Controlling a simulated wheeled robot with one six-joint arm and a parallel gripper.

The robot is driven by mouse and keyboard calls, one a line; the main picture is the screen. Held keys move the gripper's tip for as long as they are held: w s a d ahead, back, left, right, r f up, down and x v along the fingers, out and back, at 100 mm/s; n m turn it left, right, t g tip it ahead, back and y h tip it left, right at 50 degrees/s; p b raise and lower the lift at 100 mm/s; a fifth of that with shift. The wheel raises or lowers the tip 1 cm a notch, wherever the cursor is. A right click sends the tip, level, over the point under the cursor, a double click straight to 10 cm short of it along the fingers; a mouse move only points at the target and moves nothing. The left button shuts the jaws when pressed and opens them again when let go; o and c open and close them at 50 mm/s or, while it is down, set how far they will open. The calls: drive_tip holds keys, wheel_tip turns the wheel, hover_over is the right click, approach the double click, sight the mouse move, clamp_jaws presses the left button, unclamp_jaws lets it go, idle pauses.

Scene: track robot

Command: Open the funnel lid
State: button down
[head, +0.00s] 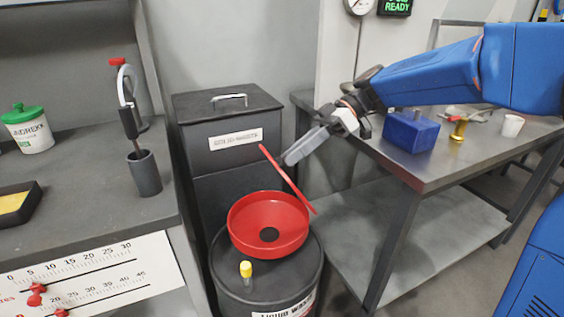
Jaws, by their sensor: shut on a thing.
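The red funnel (245,238) sits on top of the dark liquid waste drum (230,281). Its wide bowl is uncovered, and a dark hole shows at its centre. The red funnel lid (287,178) is seen nearly edge-on, raised and tilted above the right side of the bowl. My gripper (287,161) reaches in from the upper right with its fingers at the lid. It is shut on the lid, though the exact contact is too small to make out.
A yellow-capped vial (246,270) stands on the drum in front of the funnel. A dark lidded bin (228,108) stands behind. The steel table (450,165) at right holds a blue block (411,132). A grey bench (85,205) is at left.

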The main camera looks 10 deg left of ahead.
drive_tip(key=shift+w+d+r+g+y, duration=0.1)
drive_tip(key=shift+w+d+g+y, duration=0.25)
drive_tip(key=shift+d, duration=0.35)
drive_tip(key=shift+w+d+r+g+y, duration=0.1)
drive_tip(key=shift+w+d+g+y, duration=0.15)
drive_tip(key=shift+w+d+y, duration=0.3)
drive_tip(key=shift+s+d, duration=0.1)
drive_tip(key=c, duration=1.6)
unclamp_jaws()
drive_tip(key=shift+r, duration=0.15)
wheel_tip(320, 180, up, 10)
drive_tip(key=shift+f, duration=0.15)
drive_tip(key=shift+d, duration=0.1)
